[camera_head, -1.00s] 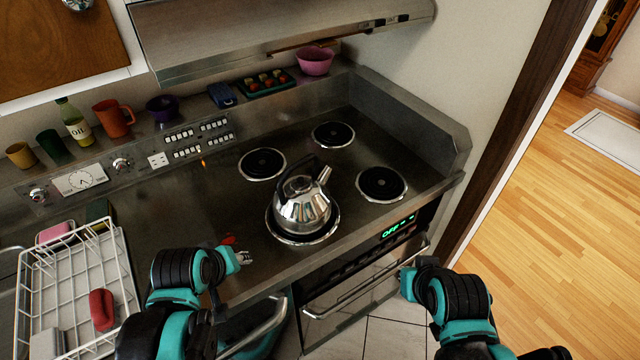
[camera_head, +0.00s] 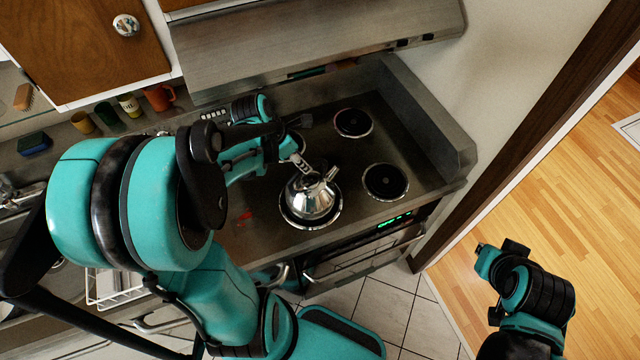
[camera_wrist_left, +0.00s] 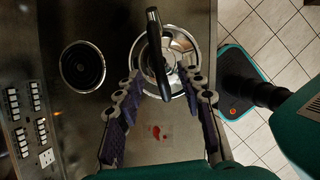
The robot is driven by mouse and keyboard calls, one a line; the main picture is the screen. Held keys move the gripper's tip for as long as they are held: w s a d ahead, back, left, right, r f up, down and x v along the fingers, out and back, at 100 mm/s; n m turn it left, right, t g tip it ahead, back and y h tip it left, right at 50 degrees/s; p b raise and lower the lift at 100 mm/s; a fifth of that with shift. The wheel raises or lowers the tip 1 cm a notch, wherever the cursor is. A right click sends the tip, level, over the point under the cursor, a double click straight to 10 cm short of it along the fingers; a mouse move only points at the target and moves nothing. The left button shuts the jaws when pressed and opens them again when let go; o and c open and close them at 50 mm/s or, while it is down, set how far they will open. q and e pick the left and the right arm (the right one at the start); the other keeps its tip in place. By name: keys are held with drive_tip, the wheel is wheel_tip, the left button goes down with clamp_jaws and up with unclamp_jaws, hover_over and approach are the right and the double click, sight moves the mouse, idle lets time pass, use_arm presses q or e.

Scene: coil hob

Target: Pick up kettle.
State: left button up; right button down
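The silver kettle (camera_head: 309,196) stands upright on the front left coil burner (camera_head: 285,214). Its spout points to the upper right in the head view. In the left wrist view the kettle (camera_wrist_left: 178,42) shows from above, with its black handle (camera_wrist_left: 157,50) lying between the finger pads. My left gripper (camera_wrist_left: 164,95) is open, with one finger on each side of the handle; whether it touches the handle is not clear. In the head view my left gripper (camera_head: 300,160) is over the kettle top and hides most of the handle. My right gripper (camera_head: 481,250) is away over the floor, its fingers unclear.
Other coil burners (camera_head: 385,181) on the hob are empty. A range hood (camera_head: 320,40) overhangs the back. An orange mug (camera_head: 158,97) and small containers stand on the ledge. A white wire rack (camera_head: 103,290) is at lower left. A wall edges the hob's right side.

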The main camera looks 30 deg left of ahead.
use_arm(q)
hover_over(315, 181)
drive_tip(key=a, duration=0.2)
drive_tip(key=f, duration=0.4)
drive_tip(key=f+b, duration=0.1)
drive_tip(key=f, duration=0.1)
drive_tip(key=shift+s+d+f, duration=0.1)
drive_tip(key=shift+d+f, duration=0.15)
drive_tip(key=shift+f, duration=0.05)
drive_tip(key=shift+s, duration=0.1)
clamp_jaws()
